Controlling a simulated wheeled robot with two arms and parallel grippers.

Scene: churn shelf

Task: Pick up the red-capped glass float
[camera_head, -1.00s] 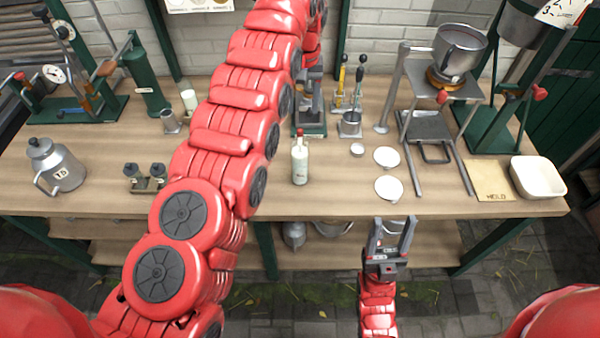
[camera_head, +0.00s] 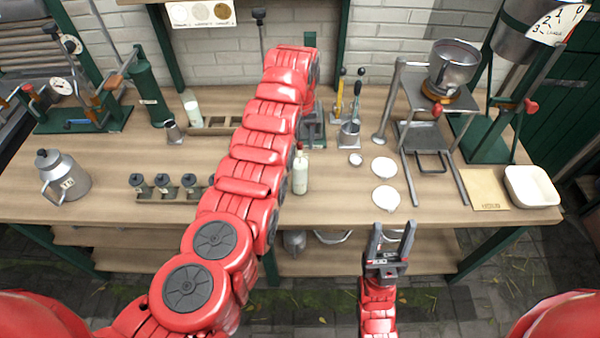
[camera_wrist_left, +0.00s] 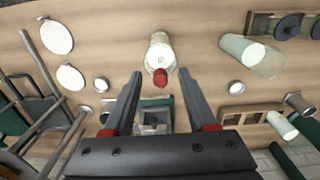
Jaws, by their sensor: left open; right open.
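The red-capped glass float (camera_head: 300,174) is a pale bottle-like float with a red cap, upright on the bench just right of my left arm. In the left wrist view the float (camera_wrist_left: 160,50) is near the top centre, its red cap toward me. My left gripper (camera_wrist_left: 160,74) is open, its fingertips on either side of the cap in that view; I cannot tell how far above it they are. In the head view my left gripper is hidden behind its arm. My right gripper (camera_head: 393,229) is open and empty in front of the bench edge.
Another pale glass cylinder (camera_wrist_left: 254,56) stands to the right in the wrist view. White discs (camera_head: 384,168), a small metal cup (camera_head: 349,133) and a metal stand (camera_head: 424,140) are right of the float. Small dark-capped jars (camera_head: 163,184) stand left of my left arm.

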